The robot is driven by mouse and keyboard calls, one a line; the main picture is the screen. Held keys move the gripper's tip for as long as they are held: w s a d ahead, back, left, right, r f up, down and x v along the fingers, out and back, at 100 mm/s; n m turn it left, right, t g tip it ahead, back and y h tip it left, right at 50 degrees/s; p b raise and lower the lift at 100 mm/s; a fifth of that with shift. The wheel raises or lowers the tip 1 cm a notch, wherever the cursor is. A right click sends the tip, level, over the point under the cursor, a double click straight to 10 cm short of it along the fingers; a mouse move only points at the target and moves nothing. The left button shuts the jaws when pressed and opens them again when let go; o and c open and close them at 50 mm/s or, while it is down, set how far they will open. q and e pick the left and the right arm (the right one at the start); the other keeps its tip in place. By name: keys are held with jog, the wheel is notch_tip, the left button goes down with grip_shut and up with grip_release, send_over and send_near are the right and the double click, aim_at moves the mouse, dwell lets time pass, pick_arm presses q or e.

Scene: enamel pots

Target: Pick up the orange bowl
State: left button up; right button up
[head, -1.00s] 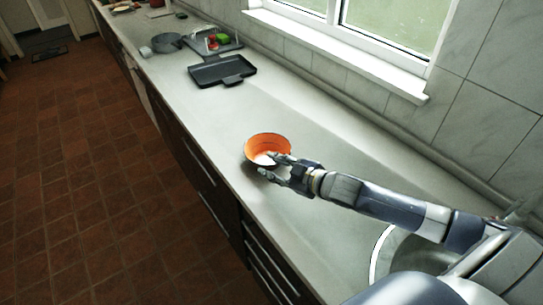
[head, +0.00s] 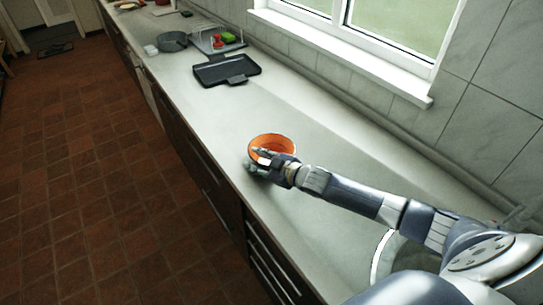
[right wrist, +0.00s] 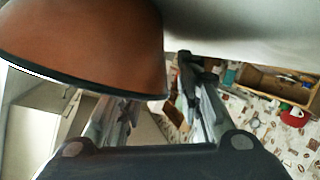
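The orange bowl (head: 276,143) stands on the grey-white counter, with its open top toward the head camera. My right gripper (head: 256,160) is at the bowl's near side, its fingers overlapping the near rim in the head view. In the right wrist view the bowl (right wrist: 85,45) fills the upper left, and my right gripper (right wrist: 158,100) shows two fingers spread apart. One finger is partly hidden behind the bowl's edge; the other is to the right of the bowl. I cannot tell whether either finger touches it. My left gripper is not in view.
A black tray (head: 225,70) lies farther along the counter (head: 215,125). Beyond it are a dish rack (head: 217,42) with red and green items and a grey pan (head: 172,41). A sink edge (head: 380,258) is near my right arm. The wall and window line the right side.

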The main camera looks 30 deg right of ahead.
grip_shut()
jog(key=shift+r, duration=0.15)
